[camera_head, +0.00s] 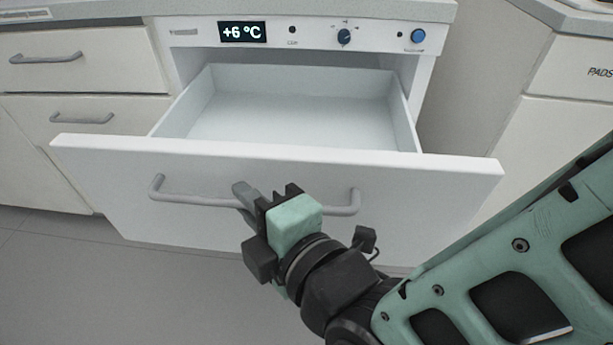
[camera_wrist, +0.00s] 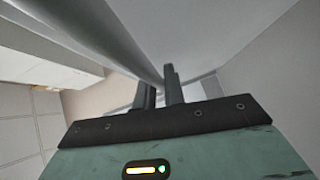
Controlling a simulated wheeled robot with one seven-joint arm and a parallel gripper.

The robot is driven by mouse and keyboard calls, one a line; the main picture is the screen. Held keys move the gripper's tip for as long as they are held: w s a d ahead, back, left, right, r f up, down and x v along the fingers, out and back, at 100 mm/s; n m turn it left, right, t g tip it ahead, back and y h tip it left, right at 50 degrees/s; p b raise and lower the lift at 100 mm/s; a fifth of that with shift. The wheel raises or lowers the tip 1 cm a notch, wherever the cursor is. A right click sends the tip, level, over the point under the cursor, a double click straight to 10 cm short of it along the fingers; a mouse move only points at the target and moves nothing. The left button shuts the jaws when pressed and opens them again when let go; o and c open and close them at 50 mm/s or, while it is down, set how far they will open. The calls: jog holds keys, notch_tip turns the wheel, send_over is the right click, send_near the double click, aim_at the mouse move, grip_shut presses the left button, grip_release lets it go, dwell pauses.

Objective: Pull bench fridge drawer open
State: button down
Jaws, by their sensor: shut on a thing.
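The bench fridge drawer (camera_head: 120,158) is pulled well out under the fridge's control panel in the head view, and its pale inside (camera_head: 285,115) looks empty. Its white front carries a long grey bar handle (camera_head: 195,198). My gripper (camera_head: 245,198) is shut on this handle near its middle, in front of the drawer front. In the wrist view my gripper's two dark fingers (camera_wrist: 160,90) are close together at the handle bar (camera_wrist: 118,42). The grip point itself is partly hidden by the fingers.
The control panel (camera_head: 300,33) above the drawer shows +6 °C, with a dark knob and a blue button. Closed cabinet drawers (camera_head: 85,95) stand at left, another cabinet (camera_head: 570,75) at right. Grey floor (camera_head: 150,290) is open in front.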

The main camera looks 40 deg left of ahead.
jog(key=shift+s+d, duration=0.8)
jog(key=shift+s, duration=0.35)
jog(key=c, duration=1.5)
grip_release()
jog(key=v, duration=0.7)
jog(key=shift+d, duration=0.2)
